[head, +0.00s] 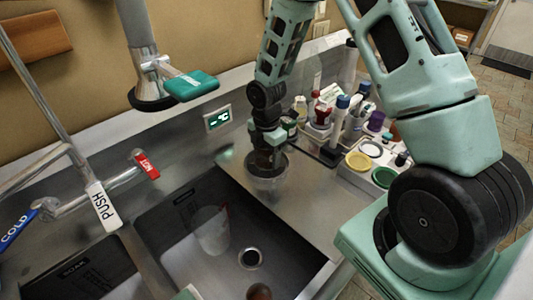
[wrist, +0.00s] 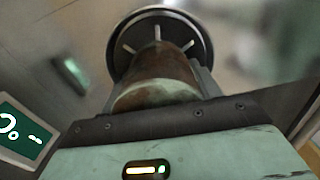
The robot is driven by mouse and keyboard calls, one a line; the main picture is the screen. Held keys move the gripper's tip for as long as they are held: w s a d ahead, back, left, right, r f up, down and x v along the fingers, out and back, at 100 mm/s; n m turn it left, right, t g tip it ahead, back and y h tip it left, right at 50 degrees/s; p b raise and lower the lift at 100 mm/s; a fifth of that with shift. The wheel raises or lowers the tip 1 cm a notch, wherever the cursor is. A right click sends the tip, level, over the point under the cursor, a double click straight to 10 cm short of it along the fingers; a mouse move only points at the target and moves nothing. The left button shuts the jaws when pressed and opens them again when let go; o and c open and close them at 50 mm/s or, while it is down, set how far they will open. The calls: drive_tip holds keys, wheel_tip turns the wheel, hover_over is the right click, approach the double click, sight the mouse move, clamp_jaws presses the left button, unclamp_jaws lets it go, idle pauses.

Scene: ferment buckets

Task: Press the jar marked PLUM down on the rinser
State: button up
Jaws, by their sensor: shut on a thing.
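My gripper (head: 268,148) is shut on a brown jar (wrist: 158,78), whose body fills the space between the fingers in the wrist view. A pale greenish band shows on the jar's near end, and no PLUM mark can be read. The rinser (wrist: 160,22), a dark round disc with a grey rim and pale spokes, lies directly behind the jar's far end.
A sink basin (head: 180,262) lies in front, with a pale cup (head: 212,230) inside. A display (head: 217,118) is on the wall behind. Bottles and coloured lids (head: 384,177) crowd the right.

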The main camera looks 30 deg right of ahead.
drive_tip(key=shift+f+b, duration=0.35)
drive_tip(key=shift+f, duration=0.3)
idle(1.7)
wheel_tip(320, 180, up, 8)
drive_tip(key=p, duration=0.7)
drive_tip(key=shift+r, duration=0.1)
idle(0.6)
